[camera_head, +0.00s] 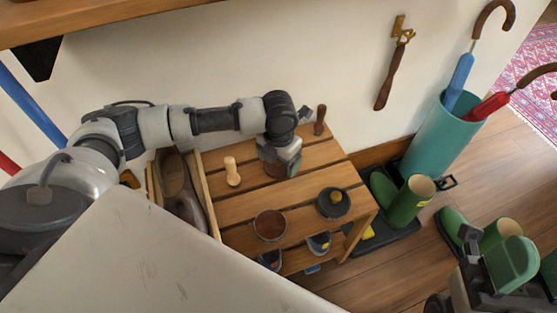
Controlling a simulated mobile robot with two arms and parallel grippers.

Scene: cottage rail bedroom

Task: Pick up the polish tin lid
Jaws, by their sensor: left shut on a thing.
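My left gripper (279,160) points down over the back part of the slatted wooden bench. It is shut on a small dark reddish-brown round thing (275,171), which looks like the polish tin lid and is mostly hidden by the fingers. I cannot tell whether it still touches the slats. An open round tin with brown polish (270,225) stands near the bench's front. My right arm shows at the bottom right, with dark gripper parts (472,262); I cannot tell how its jaws stand.
On the bench (244,210) are a pale wooden peg-shaped thing (232,171), a dark round thing with a yellowish knob (333,203) and a brown upright handle (320,120). A shoe (178,190) lies in a box at left. Green boots (410,202) and a teal umbrella stand (437,140) are at right.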

